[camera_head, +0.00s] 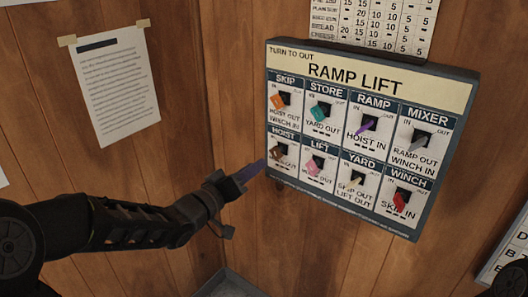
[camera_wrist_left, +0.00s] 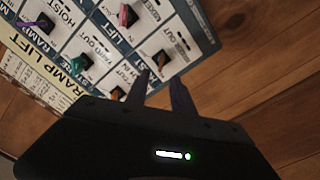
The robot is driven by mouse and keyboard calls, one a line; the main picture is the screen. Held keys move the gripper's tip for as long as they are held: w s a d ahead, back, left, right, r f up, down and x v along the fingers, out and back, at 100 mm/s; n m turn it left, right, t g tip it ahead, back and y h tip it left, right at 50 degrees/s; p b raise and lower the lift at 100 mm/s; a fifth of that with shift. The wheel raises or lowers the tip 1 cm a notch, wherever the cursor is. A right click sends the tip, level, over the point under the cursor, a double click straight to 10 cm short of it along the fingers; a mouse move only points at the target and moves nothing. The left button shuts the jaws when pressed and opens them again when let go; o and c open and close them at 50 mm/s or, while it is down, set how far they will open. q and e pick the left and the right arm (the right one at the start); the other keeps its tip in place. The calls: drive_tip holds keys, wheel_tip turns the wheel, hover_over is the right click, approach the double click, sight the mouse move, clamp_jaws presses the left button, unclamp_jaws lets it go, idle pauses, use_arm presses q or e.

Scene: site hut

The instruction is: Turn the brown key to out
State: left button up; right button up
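The brown key (camera_head: 280,151) sits in the HOIST switch, at the left end of the lower row on the RAMP LIFT panel (camera_head: 395,76). Its small size hides its exact angle. In the left wrist view the brown key (camera_wrist_left: 159,59) is just beyond my left fingertips. My left gripper (camera_head: 262,164) is at the panel's lower left edge, close to the brown key. In the wrist view my left gripper (camera_wrist_left: 160,80) has its two dark fingers apart, with nothing between them. My right gripper does not show.
The orange key (camera_head: 279,101) is directly above the brown one, and the pink key (camera_head: 316,166) is to its right. Teal (camera_head: 320,112), purple (camera_head: 365,125) and red (camera_head: 401,200) keys are farther off. A paper notice (camera_head: 115,85) hangs at left; bare wood lies below the panel.

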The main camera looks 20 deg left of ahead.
sight(272, 154)
use_arm(q)
drive_tip(key=shift+f, duration=0.1)
idle(0.3)
drive_tip(key=p+x, duration=0.1)
drive_tip(key=x, duration=0.6)
drive_tip(key=shift+w, duration=0.4)
drive_tip(key=shift+c, duration=0.4)
clamp_jaws()
